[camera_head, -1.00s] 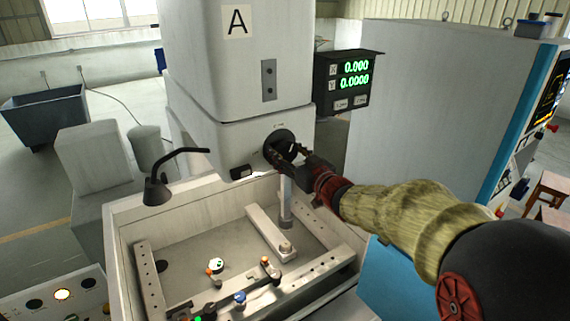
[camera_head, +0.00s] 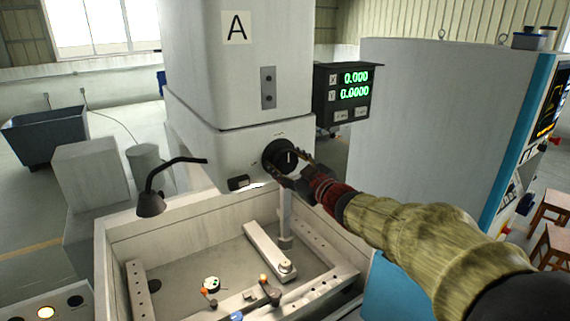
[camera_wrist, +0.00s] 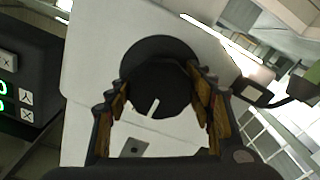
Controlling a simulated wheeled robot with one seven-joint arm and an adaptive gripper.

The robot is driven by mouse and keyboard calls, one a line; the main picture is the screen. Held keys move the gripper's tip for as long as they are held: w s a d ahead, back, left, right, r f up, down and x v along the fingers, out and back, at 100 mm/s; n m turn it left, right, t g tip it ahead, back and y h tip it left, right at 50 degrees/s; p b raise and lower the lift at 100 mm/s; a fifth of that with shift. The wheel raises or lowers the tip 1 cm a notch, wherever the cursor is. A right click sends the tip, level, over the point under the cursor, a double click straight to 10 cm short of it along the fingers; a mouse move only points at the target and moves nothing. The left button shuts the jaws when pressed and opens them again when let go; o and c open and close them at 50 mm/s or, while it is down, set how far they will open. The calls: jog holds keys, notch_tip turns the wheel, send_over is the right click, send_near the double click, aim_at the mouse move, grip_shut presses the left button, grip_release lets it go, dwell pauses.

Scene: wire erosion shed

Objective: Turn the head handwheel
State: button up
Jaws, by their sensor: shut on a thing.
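The head handwheel (camera_head: 281,156) is a round black knob on the front of the white machine head (camera_head: 232,150). A white pointer line on it stands near upright in the head view. In the wrist view the handwheel (camera_wrist: 158,88) sits between the two fingers, its white line pointing down and slightly left. My gripper (camera_head: 291,176) is at the handwheel from the lower right, its fingers on either side of the knob. In the wrist view my gripper (camera_wrist: 162,112) is shut on the handwheel, with its inner pads at the knob's edges.
A readout box (camera_head: 342,96) juts out right of the head. A lamp on a bent arm (camera_head: 152,202) stands to the left. The open work tank (camera_head: 120,225) with clamps lies below. A large grey cabinet (camera_head: 430,120) stands to the right.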

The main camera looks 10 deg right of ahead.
jog(key=o, duration=1.2)
jog(key=v, duration=1.2)
